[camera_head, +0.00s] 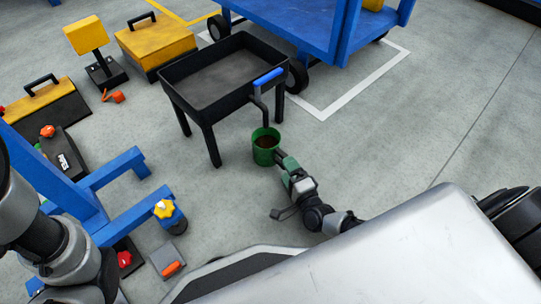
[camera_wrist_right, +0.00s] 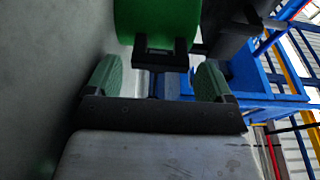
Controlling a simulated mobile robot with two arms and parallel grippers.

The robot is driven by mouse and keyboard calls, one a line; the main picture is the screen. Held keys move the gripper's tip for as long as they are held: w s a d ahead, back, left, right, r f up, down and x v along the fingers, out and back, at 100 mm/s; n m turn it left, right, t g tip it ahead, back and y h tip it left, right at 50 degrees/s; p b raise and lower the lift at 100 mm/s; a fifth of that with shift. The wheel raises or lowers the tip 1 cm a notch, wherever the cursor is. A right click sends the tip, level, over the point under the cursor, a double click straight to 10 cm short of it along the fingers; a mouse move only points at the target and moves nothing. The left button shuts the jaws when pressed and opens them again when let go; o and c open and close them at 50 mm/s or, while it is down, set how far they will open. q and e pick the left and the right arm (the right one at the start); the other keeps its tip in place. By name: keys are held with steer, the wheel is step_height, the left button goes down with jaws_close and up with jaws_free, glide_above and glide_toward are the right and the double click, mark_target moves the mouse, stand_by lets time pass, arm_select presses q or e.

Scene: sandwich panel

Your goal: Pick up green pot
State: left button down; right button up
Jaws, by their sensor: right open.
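The green pot (camera_head: 262,157) stands upright on the grey floor beside a leg of the black tray table, with dark brown contents inside. My right gripper (camera_head: 282,159) is just to the lower right of the pot, its fingertips close to the pot's side. In the right wrist view the pot (camera_wrist_right: 157,22) fills the top middle, beyond the two green finger pads. The right gripper (camera_wrist_right: 158,78) is open, with a dark bracket-like piece showing between the pads and the pot. Whether the fingers touch the pot I cannot tell. My left gripper is out of view.
The black tray table (camera_head: 192,105) with a blue-handled tool (camera_head: 268,76) stands just behind the pot. A blue cart (camera_head: 290,22) is farther back. Floor right of the pot is clear.

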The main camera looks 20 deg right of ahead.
mark_target(271, 152)
steer(key=w+b, duration=0.2)
steer(key=w, duration=0.2)
steer(key=shift+a+f, duration=0.1)
steer(key=shift+a, duration=0.05)
steer(key=shift+w, duration=0.3)
steer(key=c, duration=1.2)
steer(key=shift+r, duration=0.25)
steer(key=shift+c, duration=1.1)
steer(key=shift+r, duration=0.1)
